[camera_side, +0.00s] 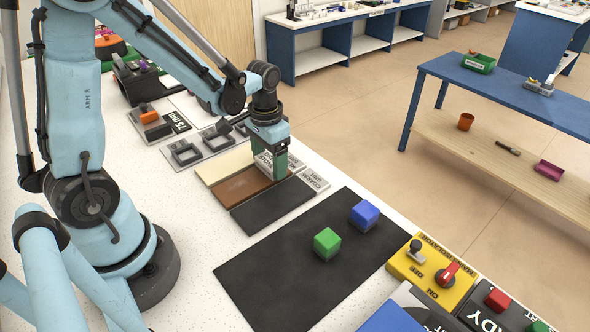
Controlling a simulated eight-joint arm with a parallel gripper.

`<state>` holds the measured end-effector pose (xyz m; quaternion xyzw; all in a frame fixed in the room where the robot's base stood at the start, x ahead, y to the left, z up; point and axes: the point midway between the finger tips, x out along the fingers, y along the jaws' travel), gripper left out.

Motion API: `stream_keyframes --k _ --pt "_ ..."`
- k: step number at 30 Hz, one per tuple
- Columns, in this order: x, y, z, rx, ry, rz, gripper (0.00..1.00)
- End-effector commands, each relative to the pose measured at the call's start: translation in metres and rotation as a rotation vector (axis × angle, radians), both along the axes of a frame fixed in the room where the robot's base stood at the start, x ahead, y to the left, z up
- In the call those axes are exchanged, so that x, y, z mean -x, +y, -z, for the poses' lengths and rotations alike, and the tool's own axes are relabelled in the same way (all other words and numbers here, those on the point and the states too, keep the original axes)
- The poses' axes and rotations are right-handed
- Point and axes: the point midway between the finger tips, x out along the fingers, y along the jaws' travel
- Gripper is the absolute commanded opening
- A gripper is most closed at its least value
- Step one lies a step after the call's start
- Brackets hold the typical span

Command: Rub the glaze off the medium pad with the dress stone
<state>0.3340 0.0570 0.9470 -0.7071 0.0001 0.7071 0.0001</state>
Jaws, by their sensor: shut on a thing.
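My gripper (273,150) is shut on a green block with a pale, lettered side, which I take as the dress stone (281,168). The lettering is too small to read surely. Three flat pads lie side by side: a cream one, a brown one and a dark grey one. The brown middle one, which I take as the medium pad (236,187), has the stone at its far right end. Whether the stone touches it I cannot tell. The stone and gripper hide part of that end. No glaze can be made out on the pad.
The cream pad (220,167) and dark grey pad (268,208) flank the brown one. A label reading coarse grit (313,179) lies beyond the dark pad. A black mat (285,275) holds a green cube (326,243) and a blue cube (364,215). A yellow isolator box (431,270) stands right.

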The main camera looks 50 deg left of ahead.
Motion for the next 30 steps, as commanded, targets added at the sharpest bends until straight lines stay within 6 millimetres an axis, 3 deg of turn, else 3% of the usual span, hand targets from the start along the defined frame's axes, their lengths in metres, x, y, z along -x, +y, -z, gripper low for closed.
stream_keyframes --k 5,30 --pt "-0.002 0.0 0.0 0.0 0.0 0.0 0.47" --pt "0.043 0.0 0.0 0.0 0.001 0.0 0.47"
